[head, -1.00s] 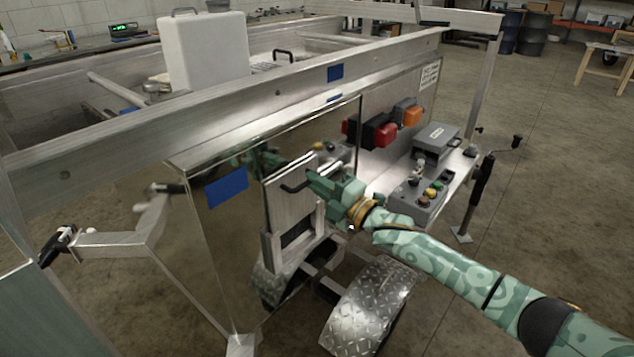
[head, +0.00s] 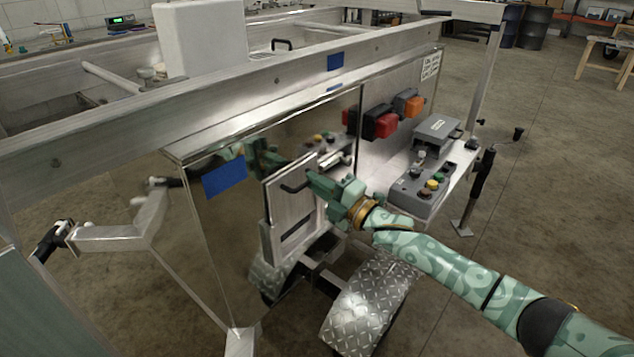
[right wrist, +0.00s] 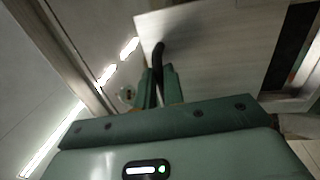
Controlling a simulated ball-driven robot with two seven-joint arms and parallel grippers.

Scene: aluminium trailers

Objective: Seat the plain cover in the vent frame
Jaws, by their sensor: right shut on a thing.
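The plain cover (head: 292,205) is a flat pale grey panel with a black bar handle (head: 294,188). It stands nearly upright at the vent frame (head: 267,242), a grey frame on the trailer's shiny side wall. A narrow dark strip of the opening shows below the cover. I cannot tell whether the cover touches the frame's rails. My right gripper (head: 310,187) is shut on the cover's handle. In the right wrist view the cover (right wrist: 215,50) fills the upper middle, with the handle (right wrist: 158,62) between the fingers (right wrist: 155,85); dark opening shows at right. My left gripper is out of view.
Below the frame is a diamond-plate wheel fender (head: 365,310). To the right a shelf carries a button box (head: 425,190) and a grey case (head: 437,132). Red and orange lamps (head: 385,122) are on the wall. The trailer's top rail (head: 200,110) runs above.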

